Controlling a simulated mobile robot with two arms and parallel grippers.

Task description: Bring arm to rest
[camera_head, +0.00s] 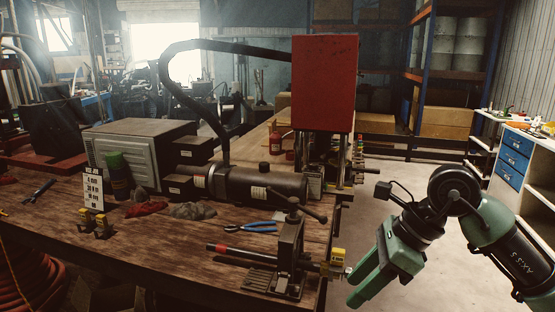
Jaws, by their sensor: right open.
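My right arm comes in from the right side, bent at a dark round joint. Its green right gripper (372,277) points down and to the left, beyond the right edge of the wooden workbench (140,240). It is open, and I see nothing between its fingers. It is apart from the bench and from the crimper. The hose crimper, with a tall red box (325,84) and a dark cylinder (262,186) in front, stands on the bench. My left gripper is not in view.
A vise-like tool (289,256) with a yellow-marked end stands at the bench's near right corner, close to my right gripper. Blue-handled pliers (251,228) lie behind it. A white cabinet with blue drawers (513,161) is at the right. Open floor lies between bench and cabinet.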

